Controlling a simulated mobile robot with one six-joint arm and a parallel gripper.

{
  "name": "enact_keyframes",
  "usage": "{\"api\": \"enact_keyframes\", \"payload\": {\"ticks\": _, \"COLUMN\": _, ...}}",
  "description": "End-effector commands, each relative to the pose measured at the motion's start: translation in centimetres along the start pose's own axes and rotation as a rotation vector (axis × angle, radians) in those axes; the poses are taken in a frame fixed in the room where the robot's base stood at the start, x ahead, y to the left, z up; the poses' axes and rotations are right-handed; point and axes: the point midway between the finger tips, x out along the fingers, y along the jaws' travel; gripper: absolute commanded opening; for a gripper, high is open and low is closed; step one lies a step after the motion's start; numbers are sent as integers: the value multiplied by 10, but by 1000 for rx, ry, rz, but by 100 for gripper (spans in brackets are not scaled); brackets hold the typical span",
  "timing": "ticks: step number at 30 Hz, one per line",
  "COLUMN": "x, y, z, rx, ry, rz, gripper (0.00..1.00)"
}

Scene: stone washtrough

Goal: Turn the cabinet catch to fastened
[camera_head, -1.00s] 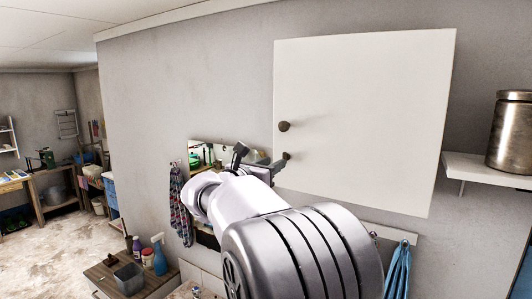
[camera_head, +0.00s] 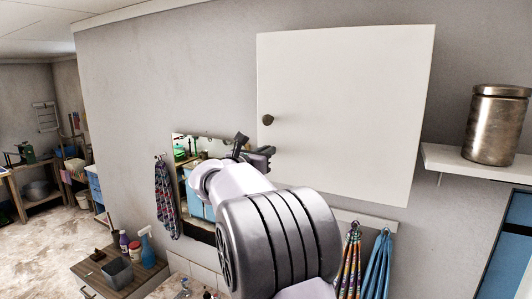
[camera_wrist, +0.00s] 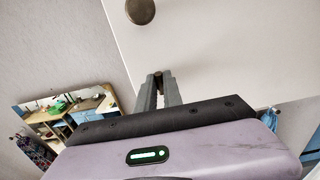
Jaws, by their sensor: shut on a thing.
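The white cabinet (camera_head: 345,115) hangs on the grey wall, its door shut flat. A round dark knob (camera_head: 268,119) sits near its left edge and shows at the top of the wrist view (camera_wrist: 140,11). The small brown catch (camera_wrist: 158,73) is below the knob, at the door's lower left. My gripper (camera_wrist: 158,82) is shut on the catch, and the fingertips cover most of it. In the head view my gripper (camera_head: 268,153) is at the cabinet's lower left, and the catch is hidden there. I cannot tell which way the catch is turned.
A mirror (camera_head: 182,198) hangs on the wall left of my gripper. A shelf (camera_head: 450,162) with a metal canister (camera_head: 496,125) is at the right. Towels (camera_head: 378,262) hang below the cabinet. A wooden counter (camera_head: 85,268) with bottles is at the lower left.

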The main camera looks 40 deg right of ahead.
Motion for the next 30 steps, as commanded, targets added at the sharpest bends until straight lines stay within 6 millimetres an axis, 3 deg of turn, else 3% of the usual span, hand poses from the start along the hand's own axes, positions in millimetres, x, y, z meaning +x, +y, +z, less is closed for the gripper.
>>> {"api": "enact_keyframes", "payload": {"ticks": 11, "x": 0, "y": 0, "z": -3, "rx": 87, "ry": -1, "rz": 0, "gripper": 0}}
{"api": "enact_keyframes", "payload": {"ticks": 30, "x": 0, "y": -2, "z": -6, "rx": 658, "ry": -1, "rz": 1, "gripper": 0}}
